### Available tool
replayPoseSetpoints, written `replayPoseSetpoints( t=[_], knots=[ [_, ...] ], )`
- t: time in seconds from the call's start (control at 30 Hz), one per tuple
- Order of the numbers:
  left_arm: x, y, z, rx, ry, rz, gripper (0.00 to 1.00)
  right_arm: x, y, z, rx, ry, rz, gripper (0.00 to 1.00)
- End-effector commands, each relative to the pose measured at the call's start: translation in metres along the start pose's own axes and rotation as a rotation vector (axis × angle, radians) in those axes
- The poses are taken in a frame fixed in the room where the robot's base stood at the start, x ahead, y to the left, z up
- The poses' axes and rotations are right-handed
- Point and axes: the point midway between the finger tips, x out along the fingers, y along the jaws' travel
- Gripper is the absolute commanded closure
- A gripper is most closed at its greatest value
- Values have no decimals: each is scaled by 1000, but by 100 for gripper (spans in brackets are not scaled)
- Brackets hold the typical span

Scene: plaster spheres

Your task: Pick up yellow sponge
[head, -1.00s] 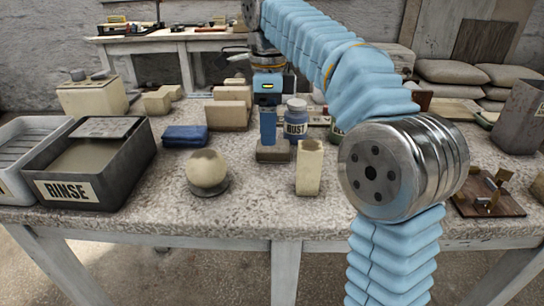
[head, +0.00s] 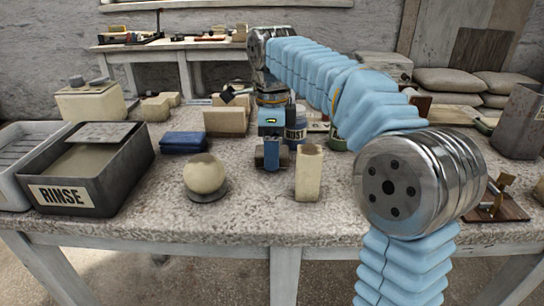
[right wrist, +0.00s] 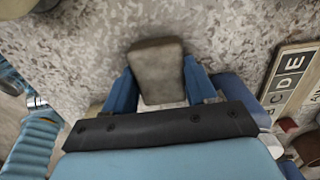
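My right gripper (head: 271,163) points down at the middle of the table, its blue fingers low by the tabletop. A grey-brown block (head: 285,157) lies there, mostly hidden behind the near finger. In the right wrist view the block (right wrist: 157,68) sits between the two blue fingers (right wrist: 160,85). The fingers lie close along its sides; whether they press on it I cannot tell. The block looks dull, not clearly yellow, so I cannot tell whether it is the sponge. A small yellow item (head: 116,28) lies on the back bench. My left gripper is not in view.
A cream upright block (head: 309,172) stands just right of the gripper, a plaster sphere (head: 204,172) on a dark base to the left. A blue jar (head: 297,124) stands close behind. A folded blue cloth (head: 184,142) and RINSE tub (head: 125,165) are further left.

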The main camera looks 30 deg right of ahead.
Motion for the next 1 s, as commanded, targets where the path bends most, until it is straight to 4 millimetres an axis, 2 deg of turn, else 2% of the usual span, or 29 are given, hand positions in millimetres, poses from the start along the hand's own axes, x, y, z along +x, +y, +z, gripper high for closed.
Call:
replayPoseSetpoints(
  t=[0.13, 0.17, 0.43, 0.57, 0.63, 0.9, 1.0],
  knots=[
    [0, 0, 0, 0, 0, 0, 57, 0, 0, 0, 0, 0, 0, 72],
    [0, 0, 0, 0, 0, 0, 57, 0, 0, 0, 0, 0, 0, 77],
    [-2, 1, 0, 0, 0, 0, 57, -5, 0, 0, 1, 0, 0, 77],
    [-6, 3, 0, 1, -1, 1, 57, -19, -1, 0, 3, -1, -1, 77],
    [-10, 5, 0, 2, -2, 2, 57, -34, -1, 0, 3, -1, -1, 77],
    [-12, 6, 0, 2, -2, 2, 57, -96, 52, 14, -4, -4, -3, 77],
    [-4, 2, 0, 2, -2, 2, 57, -103, 81, 21, -8, -4, -1, 77]
  ],
)
